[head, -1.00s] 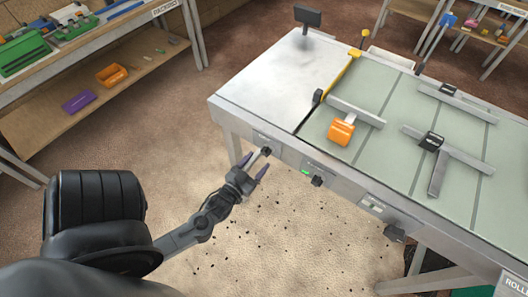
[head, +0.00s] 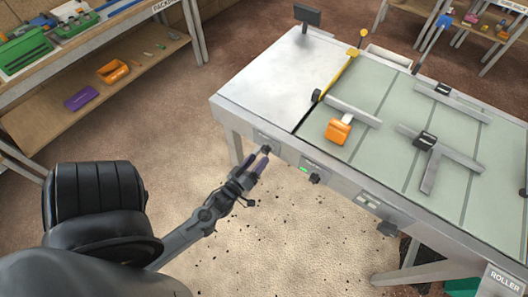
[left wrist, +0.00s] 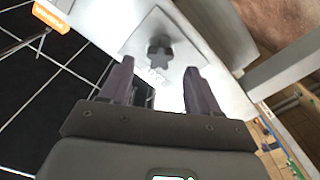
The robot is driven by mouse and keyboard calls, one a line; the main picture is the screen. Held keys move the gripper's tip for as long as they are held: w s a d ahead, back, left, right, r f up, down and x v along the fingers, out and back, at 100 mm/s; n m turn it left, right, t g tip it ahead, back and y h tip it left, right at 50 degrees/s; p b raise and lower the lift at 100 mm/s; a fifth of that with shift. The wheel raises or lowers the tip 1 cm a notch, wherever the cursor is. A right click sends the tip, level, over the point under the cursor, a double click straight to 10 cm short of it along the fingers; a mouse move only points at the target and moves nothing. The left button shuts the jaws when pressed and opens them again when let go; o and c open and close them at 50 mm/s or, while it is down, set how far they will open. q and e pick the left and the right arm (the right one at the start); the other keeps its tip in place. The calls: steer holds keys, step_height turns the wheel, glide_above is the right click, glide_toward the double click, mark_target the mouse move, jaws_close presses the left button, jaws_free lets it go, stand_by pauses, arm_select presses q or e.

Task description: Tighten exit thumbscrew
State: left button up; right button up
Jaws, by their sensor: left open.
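A dark star-shaped thumbscrew (head: 265,149) sits on the table's front face, near its left end. In the left wrist view the thumbscrew (left wrist: 160,52) stands out from a grey plate with a label too blurred to read. My left gripper (head: 258,161) is open, with its purple fingertips pointing at this knob. In the left wrist view the knob appears between and just beyond the fingertips (left wrist: 160,70), and I cannot tell whether they touch it. A second dark knob (head: 315,178) and a third (head: 387,228) are farther right on the same face. My right gripper is out of view.
The table (head: 270,80) carries an orange-handled tool (head: 338,131), metal bars and a yellow-edged arm (head: 342,75). A shelf (head: 150,65) with an orange bin (head: 112,72) stands at the left. The floor before the table is open.

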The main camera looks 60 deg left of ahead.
mark_target(264, 152)
arm_select(q)
steer(key=shift+w, duration=0.1)
steer(key=shift+x, duration=1.9)
steer(key=c, duration=1)
steer(key=shift+p, duration=0.3)
